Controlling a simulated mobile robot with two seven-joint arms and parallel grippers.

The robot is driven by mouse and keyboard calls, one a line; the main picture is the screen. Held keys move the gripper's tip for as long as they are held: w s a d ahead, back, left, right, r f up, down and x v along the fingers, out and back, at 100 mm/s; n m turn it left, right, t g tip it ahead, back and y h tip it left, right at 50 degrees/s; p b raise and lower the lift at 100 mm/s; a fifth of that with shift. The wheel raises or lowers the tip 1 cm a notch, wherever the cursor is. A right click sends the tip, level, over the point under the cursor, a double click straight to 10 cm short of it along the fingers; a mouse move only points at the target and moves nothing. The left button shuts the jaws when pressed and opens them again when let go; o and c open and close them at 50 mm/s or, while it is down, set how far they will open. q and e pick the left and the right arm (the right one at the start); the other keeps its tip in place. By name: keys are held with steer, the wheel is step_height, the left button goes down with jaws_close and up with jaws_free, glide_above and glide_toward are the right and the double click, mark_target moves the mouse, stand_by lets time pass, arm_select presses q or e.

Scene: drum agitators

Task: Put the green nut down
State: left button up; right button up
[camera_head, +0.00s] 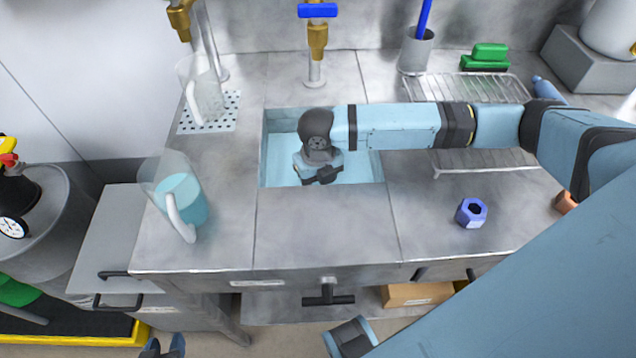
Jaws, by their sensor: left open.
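I see no green nut in this view. A blue-violet hex nut (471,213) lies on the right part of the steel counter, hole facing up. My right arm reaches in from the right, and its gripper (322,176) points down over the sink basin (361,172). The wrist hides its jaws, and I cannot tell whether it holds anything. My left gripper (164,346) shows only as fingertips at the bottom edge, left of the middle. They stand apart with nothing seen between them, below the counter's front edge.
A clear jug with blue liquid (181,200) stands on the counter's left. An empty jug (204,95) stands behind it. A wire rack (483,88), a green brush (485,57) and a brush pot (415,50) are at the back right. The front middle counter is clear.

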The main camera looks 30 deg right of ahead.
steer(key=shift+f, duration=0.55)
steer(key=o, duration=1.1)
steer(key=shift+f, duration=0.1)
